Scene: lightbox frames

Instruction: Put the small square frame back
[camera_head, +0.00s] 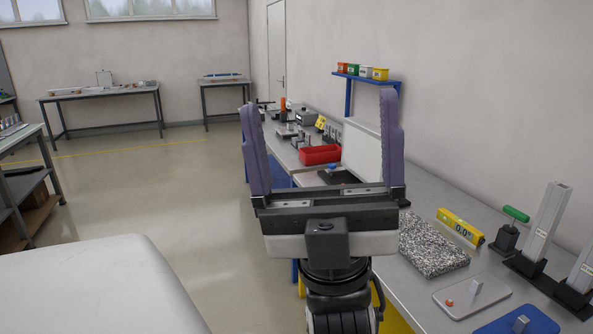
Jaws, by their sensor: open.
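My gripper (318,102) is raised in the middle of the view. Its two purple fingers are wide apart, with nothing between them. A white upright panel (361,152) stands on the bench behind it, partly hidden by the right finger; I cannot tell whether it is the lightbox. A dark flat piece with a small blue item (332,166) lies in front of the panel, partly hidden by my gripper. I cannot make out the small square frame for certain.
The long grey bench (425,193) runs along the right wall. It carries a red bin (320,154), a speckled stone slab (433,246), a yellow level (460,227), a green-handled tool (515,214) and grey posts (545,222). Open floor (185,190) lies left; a white surface (95,290) fills the lower left.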

